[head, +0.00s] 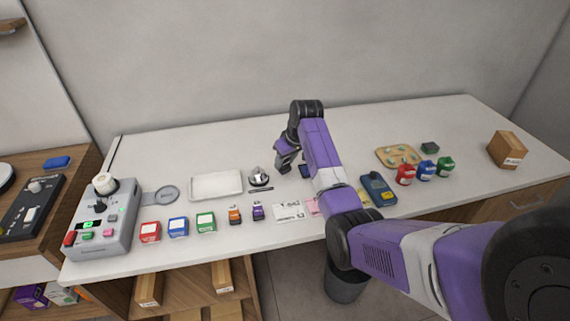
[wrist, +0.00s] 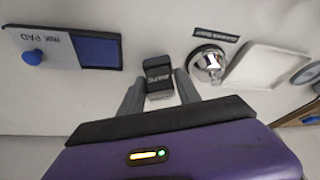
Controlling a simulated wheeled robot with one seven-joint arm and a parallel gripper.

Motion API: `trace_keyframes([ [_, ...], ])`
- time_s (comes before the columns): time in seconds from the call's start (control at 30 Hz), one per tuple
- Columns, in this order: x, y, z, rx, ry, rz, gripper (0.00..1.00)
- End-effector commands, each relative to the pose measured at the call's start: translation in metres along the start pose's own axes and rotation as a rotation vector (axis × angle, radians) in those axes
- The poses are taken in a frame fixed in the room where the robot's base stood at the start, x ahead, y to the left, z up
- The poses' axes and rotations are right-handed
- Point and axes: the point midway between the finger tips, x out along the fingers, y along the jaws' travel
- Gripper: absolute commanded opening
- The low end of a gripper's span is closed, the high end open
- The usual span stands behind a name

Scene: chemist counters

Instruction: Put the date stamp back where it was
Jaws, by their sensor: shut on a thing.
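The date stamp (wrist: 158,67) is a small black and grey block with white lettering on its grey side. My gripper (wrist: 160,80) is shut on it, one grey finger on each side. In the head view my gripper (head: 286,163) is over the counter, just right of the silver bell. The stamp is hard to make out there. The ink pad (wrist: 98,52), with a blue pad and a grey lid marked "INK PAD", lies left of the stamp in the wrist view. Whether the stamp touches the counter, I cannot tell.
A silver bell (wrist: 207,63) stands close right of the stamp in the wrist view, beside a dark label strip (wrist: 216,34). A white tray (head: 216,197) lies left of the bell in the head view. A blue card terminal (head: 377,189) stands right of my arm.

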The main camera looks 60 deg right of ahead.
Motion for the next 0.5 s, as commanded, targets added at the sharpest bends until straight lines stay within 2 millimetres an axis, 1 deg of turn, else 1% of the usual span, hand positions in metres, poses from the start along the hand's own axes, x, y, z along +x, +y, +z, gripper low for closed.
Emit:
trace_keyframes([
  [0.1,0.013,0.000,0.005,0.001,0.000,0.000,0.14],
  [0.17,0.017,0.001,0.006,0.001,0.001,0.001,0.14],
  [0.5,0.019,0.000,0.008,0.000,0.002,0.001,0.14],
])
